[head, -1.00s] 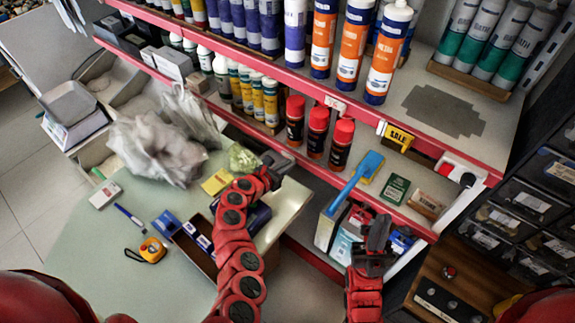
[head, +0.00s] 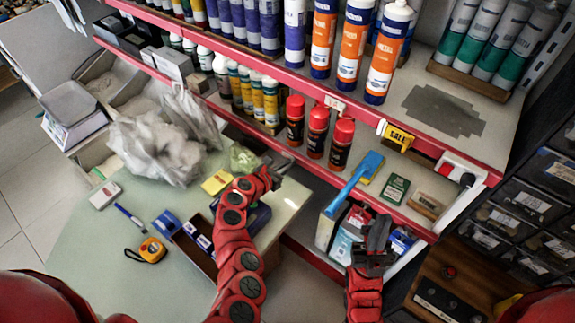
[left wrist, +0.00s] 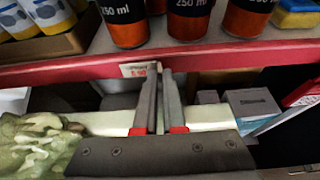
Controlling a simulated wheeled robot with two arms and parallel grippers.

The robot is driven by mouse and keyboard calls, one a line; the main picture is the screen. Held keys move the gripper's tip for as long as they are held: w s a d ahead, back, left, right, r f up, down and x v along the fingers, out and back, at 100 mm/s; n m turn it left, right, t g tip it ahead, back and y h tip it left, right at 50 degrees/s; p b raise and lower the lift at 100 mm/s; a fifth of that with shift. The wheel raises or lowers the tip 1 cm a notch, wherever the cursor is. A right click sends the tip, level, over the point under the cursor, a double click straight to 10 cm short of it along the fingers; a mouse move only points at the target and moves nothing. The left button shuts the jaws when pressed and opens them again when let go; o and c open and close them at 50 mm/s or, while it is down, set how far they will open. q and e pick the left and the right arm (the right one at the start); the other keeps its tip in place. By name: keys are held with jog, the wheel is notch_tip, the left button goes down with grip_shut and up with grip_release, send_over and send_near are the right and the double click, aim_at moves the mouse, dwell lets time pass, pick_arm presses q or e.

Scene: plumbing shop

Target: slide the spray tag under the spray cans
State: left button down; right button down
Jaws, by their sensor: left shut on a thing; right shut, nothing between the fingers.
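Three spray cans (head: 317,132) with red caps and black-and-orange bodies stand in a row on the middle shelf. Their lower ends (left wrist: 188,22) show at the top of the left wrist view. The small white spray tag (left wrist: 137,69) with red print is at the fingertips of my left gripper (left wrist: 160,72), in front of the red shelf edge below the cans. I cannot tell whether it sits in the rail. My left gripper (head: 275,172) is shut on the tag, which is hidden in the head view. My right gripper (head: 378,232) is shut and empty, in front of the shelf's right part.
The red shelf edge (left wrist: 60,72) runs right across. Yellow bottles (head: 263,98) stand left of the cans; a blue-handled brush (head: 353,180) lies to the right. A plastic bag (head: 160,150) and a tape measure (head: 152,250) rest on the counter.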

pick_arm(q)
jog(key=s+d+p, duration=0.1)
jog(key=s+d, duration=0.1)
jog(key=d, duration=0.1)
jog(key=s+d+p, duration=0.1)
jog(key=s+d, duration=0.1)
jog(key=shift+d+p, duration=0.25)
jog(key=shift+p, duration=0.1)
jog(key=shift+s+d, duration=0.2)
jog(key=shift+d, duration=0.05)
jog(key=c, duration=1)
grip_release()
jog(key=v, duration=1.7)
